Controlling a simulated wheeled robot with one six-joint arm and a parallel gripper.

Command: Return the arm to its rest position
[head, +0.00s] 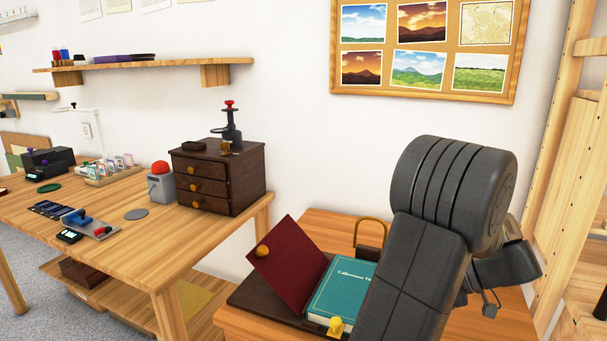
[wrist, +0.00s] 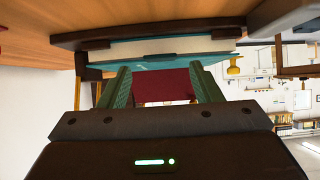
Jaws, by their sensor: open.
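My arm (head: 425,250) stands at the right in the head view, bent over the small wooden table (head: 315,222). Its gripper is hidden there behind the arm. In the wrist view my gripper (wrist: 160,70) shows two green fingers spread apart with nothing held between them. Beyond the fingers are a dark red panel (wrist: 165,88) and the teal book (wrist: 140,52). In the head view the teal book (head: 343,290) lies on a dark brown box or tray (head: 250,297). The dark red panel (head: 290,265), with a round knob, leans tilted beside it.
A yellow knob (head: 336,325) is by the book's near edge and a brass loop (head: 370,230) behind it. A workbench (head: 120,230) with a dark drawer chest (head: 222,180) stands left. A wooden rack (head: 570,150) is at the right. Framed prints (head: 422,45) hang above.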

